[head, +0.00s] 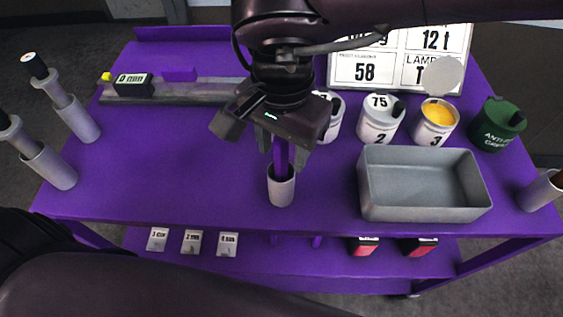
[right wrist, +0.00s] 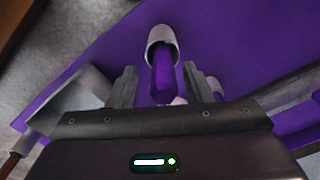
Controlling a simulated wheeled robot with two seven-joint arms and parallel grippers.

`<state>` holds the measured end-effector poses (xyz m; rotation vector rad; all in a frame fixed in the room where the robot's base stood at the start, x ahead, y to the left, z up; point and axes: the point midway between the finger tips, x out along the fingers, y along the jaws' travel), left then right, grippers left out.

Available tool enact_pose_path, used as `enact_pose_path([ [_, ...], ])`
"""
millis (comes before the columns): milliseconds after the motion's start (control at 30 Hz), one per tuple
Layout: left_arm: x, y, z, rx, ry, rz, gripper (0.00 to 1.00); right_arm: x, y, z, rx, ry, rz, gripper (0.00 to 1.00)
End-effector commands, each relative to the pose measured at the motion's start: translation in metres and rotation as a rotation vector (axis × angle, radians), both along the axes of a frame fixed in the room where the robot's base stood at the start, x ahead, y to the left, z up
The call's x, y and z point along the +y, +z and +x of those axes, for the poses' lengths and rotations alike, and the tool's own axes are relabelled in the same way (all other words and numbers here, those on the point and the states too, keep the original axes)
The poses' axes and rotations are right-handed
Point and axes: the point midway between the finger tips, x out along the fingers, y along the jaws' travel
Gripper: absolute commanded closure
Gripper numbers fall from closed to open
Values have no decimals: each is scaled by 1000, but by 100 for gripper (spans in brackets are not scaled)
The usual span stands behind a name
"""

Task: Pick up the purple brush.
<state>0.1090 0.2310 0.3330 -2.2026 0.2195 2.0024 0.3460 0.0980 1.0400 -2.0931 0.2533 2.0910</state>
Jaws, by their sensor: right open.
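The purple brush (head: 281,157) stands upright in a small grey cup (head: 281,190) near the front middle of the purple table. My right gripper (head: 282,152) is open, pointing down over the cup, with the brush's upper part between its fingers in the picture. In the right wrist view the brush (right wrist: 162,78) also shows between the two open fingers, with a gap on each side, and the cup (right wrist: 160,36) lies just beyond. The brush's lower end is hidden in the cup. My left gripper is not in view.
A grey tray (head: 425,213) stands right of the cup. White pots, one a white can with yellow contents (head: 437,118), and a dark green pot (head: 497,125) stand behind it. Grey cylinders (head: 50,168) stand at the left. The table's left middle is clear.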

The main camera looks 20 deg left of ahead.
Motion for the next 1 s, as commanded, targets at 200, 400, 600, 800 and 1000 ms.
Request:
enact_pose_path([
  [200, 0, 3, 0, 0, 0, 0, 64, 3, -30, -1, 3, 1, -2, 54],
  [400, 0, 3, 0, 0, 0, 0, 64, 3, -35, 0, -1, -1, -1, 54],
  [600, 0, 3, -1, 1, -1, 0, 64, 3, -35, 0, 0, -1, -2, 67],
  [800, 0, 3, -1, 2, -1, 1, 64, 3, -35, 0, 0, -1, -1, 93],
  [1000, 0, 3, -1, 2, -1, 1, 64, 3, -35, 0, 0, -1, -1, 100],
])
